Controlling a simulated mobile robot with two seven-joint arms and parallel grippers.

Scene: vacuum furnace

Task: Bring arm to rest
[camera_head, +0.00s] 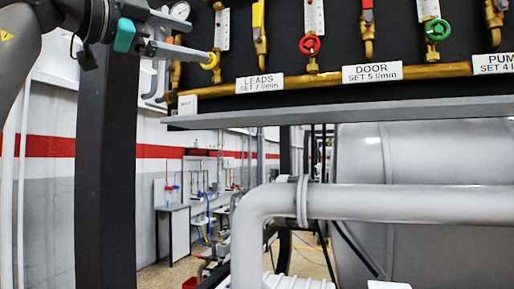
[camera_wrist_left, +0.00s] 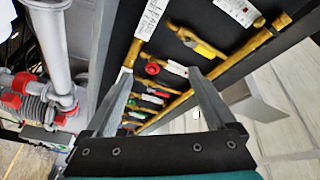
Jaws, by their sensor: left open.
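My left gripper (camera_head: 202,42) comes in from the upper left in the head view, in front of the valve panel (camera_head: 380,40). Its two fingers stand apart and nothing shows between them. In the left wrist view the open gripper (camera_wrist_left: 160,72) points toward the panel's brass pipe and valves, with a red handwheel (camera_wrist_left: 152,69) between the fingers in the picture. My right gripper is not in view.
A brass pipe (camera_head: 330,79) with red and green handwheels crosses the panel above a grey ledge (camera_head: 330,114). A dark post (camera_head: 106,170) stands at left, near my arm. A thick grey pipe (camera_head: 400,203) and large cylindrical vessel (camera_head: 430,155) fill the lower right.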

